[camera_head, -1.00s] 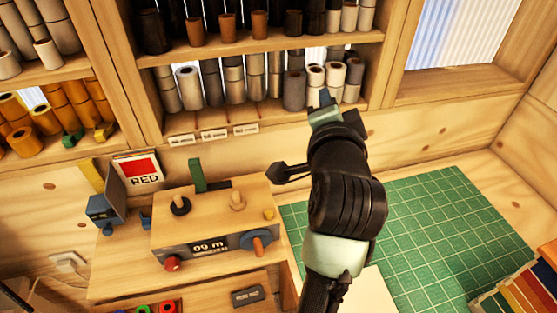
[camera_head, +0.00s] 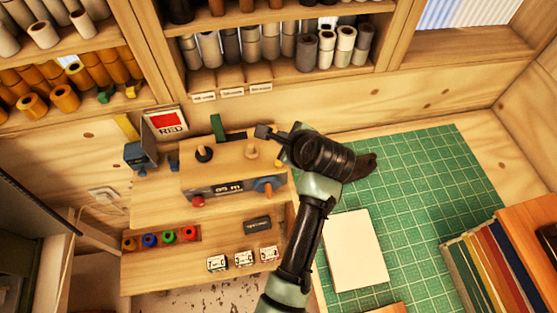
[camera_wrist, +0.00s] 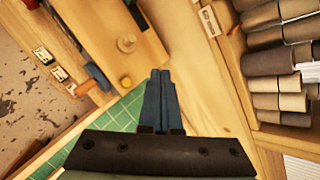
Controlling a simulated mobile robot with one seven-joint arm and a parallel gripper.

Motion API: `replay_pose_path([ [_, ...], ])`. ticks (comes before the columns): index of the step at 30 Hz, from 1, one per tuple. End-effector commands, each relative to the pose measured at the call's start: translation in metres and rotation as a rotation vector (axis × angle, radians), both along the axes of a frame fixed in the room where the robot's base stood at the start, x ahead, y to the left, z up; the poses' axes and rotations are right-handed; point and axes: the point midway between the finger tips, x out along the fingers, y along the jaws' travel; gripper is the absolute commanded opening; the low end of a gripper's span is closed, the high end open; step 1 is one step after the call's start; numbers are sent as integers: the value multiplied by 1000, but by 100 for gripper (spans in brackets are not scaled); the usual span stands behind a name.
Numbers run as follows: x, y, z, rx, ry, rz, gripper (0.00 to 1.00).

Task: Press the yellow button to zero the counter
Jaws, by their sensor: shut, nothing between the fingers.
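My gripper (camera_head: 263,131) is shut and empty, pointing left near the back right of the machine. In the wrist view its fingers (camera_wrist: 160,73) lie together, apart from the button.
A wooden peg (camera_head: 251,149), a dark ring knob (camera_head: 204,153) and a green upright piece (camera_head: 217,127) stand on the machine. An orange-brown crank (camera_head: 268,187) is on its front. Shelves of foil rolls stand behind. A green cutting mat (camera_head: 410,190) lies right.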

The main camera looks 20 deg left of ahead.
Motion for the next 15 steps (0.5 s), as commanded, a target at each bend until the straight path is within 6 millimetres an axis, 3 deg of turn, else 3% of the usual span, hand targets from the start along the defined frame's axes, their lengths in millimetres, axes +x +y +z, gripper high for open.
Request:
replay_pose_path([
  [8,0,0,-19,-1,0,0,0],
  [15,0,0,-52,-2,-3,0,0],
])
